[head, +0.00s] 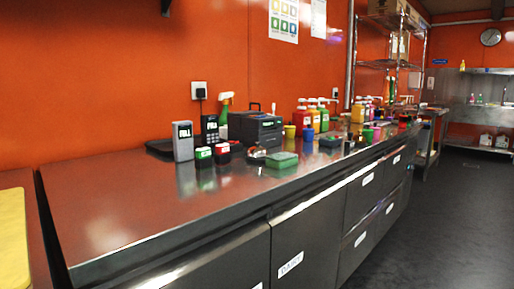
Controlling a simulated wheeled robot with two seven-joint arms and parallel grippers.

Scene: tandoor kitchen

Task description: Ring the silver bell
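I cannot clearly make out a silver bell. A small shiny item (257,154) sits on the steel counter (150,215), in front of the black boxy machine (257,129) and left of a green block (281,160). It is too small to tell whether it is the bell. Neither of my grippers is in the head view.
A grey box marked FULL (183,142), a dark handheld device (210,129) and small green and red tubs stand on the counter. Several coloured bottles stand farther right. The counter's near left part is clear. Dark open floor (455,220) lies right.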

